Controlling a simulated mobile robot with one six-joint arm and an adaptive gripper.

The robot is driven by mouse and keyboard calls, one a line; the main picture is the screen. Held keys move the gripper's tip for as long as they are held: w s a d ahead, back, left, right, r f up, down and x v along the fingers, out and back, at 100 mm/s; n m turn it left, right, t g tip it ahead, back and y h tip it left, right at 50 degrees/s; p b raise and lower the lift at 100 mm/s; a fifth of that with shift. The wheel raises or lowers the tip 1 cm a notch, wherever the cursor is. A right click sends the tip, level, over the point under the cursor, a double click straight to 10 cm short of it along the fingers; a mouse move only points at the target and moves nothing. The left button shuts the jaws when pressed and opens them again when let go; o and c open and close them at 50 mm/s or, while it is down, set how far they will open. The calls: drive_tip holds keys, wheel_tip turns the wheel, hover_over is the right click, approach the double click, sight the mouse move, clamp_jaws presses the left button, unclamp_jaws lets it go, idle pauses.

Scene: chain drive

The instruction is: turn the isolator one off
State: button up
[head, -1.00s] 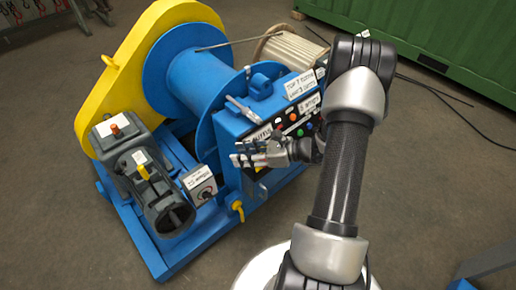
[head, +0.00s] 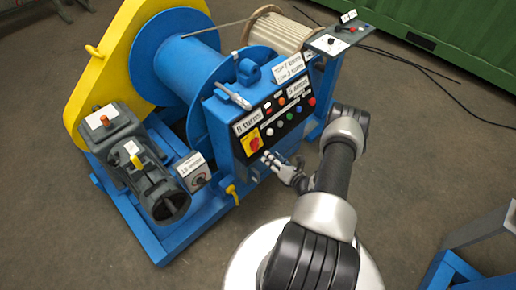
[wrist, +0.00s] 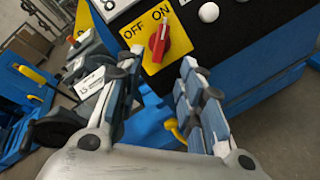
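The isolator is a red rotary knob (wrist: 159,43) on a yellow plate (wrist: 150,62) marked OFF on the left and ON on the right. Its red handle stands nearly upright, tilted toward the ON side. In the head view the red and yellow isolator (head: 252,141) sits at the left end of the black panel on the blue cabinet. My gripper (head: 275,166) is just below and in front of it. In the wrist view my gripper (wrist: 160,75) has its fingers spread, with nothing between them; the knob shows beyond the gap, apart from the fingertips.
The black panel (head: 278,115) carries several coloured buttons right of the isolator. A small labelled switch box (head: 196,178) and a grey motor (head: 150,180) stand at the left. A yellow valve handle (head: 232,192) sticks out below the cabinet.

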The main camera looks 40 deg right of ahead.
sight(258, 147)
drive_tip(key=b+x, duration=0.2)
drive_tip(key=x, duration=0.9)
drive_tip(key=shift+c, duration=0.4)
clamp_jaws()
